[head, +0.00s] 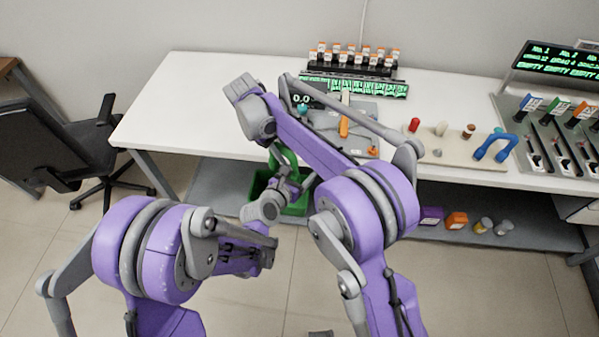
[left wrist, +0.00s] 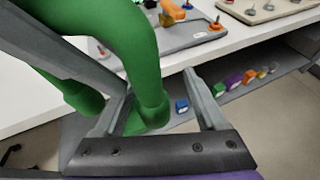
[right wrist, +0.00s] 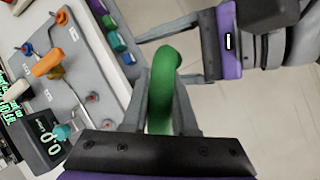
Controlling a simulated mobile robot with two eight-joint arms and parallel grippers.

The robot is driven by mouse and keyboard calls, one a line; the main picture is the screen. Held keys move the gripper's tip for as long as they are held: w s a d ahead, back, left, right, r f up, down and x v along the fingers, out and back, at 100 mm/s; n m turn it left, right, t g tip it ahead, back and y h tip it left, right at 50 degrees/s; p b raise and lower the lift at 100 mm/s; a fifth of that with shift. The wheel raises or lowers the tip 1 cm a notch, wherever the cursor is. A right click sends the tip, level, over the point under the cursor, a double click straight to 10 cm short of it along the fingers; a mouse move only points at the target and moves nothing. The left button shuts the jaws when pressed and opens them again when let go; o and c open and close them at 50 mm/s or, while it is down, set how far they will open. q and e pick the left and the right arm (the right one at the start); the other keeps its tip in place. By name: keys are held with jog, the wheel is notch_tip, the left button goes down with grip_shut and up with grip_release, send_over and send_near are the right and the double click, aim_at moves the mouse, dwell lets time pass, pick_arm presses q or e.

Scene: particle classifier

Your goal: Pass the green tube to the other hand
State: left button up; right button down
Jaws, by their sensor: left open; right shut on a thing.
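The green tube (head: 287,158) is a thick, curved tube held off the table in front of its front edge. In the right wrist view my right gripper (right wrist: 161,92) is shut on the green tube (right wrist: 161,88). In the left wrist view the tube (left wrist: 135,45) arches close to the camera, and one end hangs down between the fingers of my left gripper (left wrist: 158,95). That gripper is open, its fingers apart on either side of this end. In the right wrist view the left gripper's fingers reach in from the upper right beside the tube. In the head view my arms partly hide both grippers.
The white table (head: 455,184) holds a grey tray (head: 362,132) with small parts, a wooden board (head: 450,148) with a blue arch (head: 495,147), and bottle racks behind. A green bin (head: 297,208) is below the tube; small blocks sit on the lower shelf (head: 520,225).

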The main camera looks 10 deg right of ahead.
pick_arm(q)
grip_shut()
pick_arm(e)
jog(key=c, duration=0.6)
grip_release()
